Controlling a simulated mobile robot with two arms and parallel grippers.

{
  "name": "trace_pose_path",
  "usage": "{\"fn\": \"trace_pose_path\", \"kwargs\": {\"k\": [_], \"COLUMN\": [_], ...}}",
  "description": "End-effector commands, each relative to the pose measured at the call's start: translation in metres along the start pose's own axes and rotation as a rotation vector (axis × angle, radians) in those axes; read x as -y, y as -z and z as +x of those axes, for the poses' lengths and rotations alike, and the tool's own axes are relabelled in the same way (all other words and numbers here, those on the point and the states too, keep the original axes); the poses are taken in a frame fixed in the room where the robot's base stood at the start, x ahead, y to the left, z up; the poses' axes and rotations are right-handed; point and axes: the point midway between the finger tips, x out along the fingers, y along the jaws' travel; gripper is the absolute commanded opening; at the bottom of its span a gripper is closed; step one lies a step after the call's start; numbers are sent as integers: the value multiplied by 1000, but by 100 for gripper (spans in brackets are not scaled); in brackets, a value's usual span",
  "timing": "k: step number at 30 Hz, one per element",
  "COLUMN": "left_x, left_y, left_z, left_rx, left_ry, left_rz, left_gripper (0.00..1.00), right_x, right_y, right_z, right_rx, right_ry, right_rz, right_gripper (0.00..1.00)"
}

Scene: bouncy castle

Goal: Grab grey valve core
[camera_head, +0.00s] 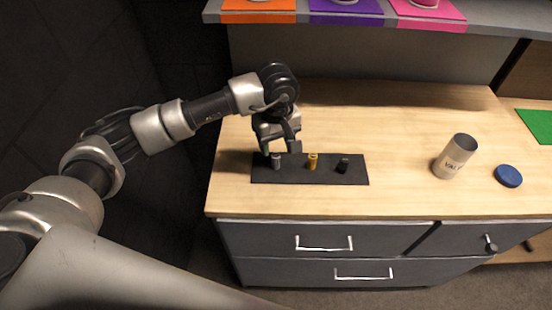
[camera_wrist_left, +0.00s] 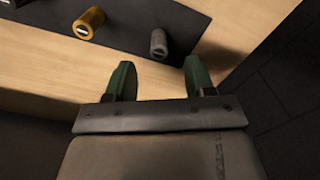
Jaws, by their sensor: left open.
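The grey valve core (camera_head: 276,160) stands at the left end of a black mat (camera_head: 340,178) on the wooden counter. In the left wrist view the grey core (camera_wrist_left: 158,43) is beyond the fingertips, between their lines. My left gripper (camera_head: 279,150) is open and empty, and in the head view it hangs just over and behind the grey core. Its two green-tipped fingers show in the left wrist view (camera_wrist_left: 160,78), apart from the core. A yellow core (camera_head: 312,161) and a black core (camera_head: 343,165) stand to the right on the mat. My right gripper is not seen.
A grey labelled cup (camera_head: 455,157) and a blue round lid (camera_head: 508,176) are on the counter's right side. A shelf (camera_head: 377,24) with coloured mats runs above the back. The counter between mat and cup is clear.

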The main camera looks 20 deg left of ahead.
Motion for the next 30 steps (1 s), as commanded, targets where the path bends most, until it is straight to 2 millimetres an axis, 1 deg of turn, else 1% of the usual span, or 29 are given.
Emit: {"fn": "trace_pose_path", "kwargs": {"k": [3, 8, 11, 14, 15, 18, 21, 27, 29, 30], "left_x": [0, -1, -1, -1, -1, -2, -2, -2, -2, -2], "left_y": [0, 0, 1, 4, 4, 4, 4, 4, 4, 4], "left_z": [16, 27, 37, 53, 60, 71, 76, 77, 77, 77], "left_rx": [4, 4, 7, 7, 8, 6, 5, 4, 4, 4], "left_ry": [0, -2, 0, 1, 0, -2, -4, -4, -4, -4], "left_rz": [-3, -2, -3, -4, -2, -2, -1, -1, -1, -1], "left_gripper": [54, 54, 54, 54, 54, 54, 54, 54, 45, 39], "right_x": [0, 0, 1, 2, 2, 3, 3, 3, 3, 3], "right_y": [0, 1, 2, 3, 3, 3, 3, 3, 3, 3], "right_z": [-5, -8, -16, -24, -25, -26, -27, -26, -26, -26], "right_rx": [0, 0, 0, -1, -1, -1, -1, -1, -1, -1], "right_ry": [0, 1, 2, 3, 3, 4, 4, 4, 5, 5], "right_rz": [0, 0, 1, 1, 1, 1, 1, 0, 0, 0], "right_gripper": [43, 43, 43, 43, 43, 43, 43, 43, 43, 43]}}
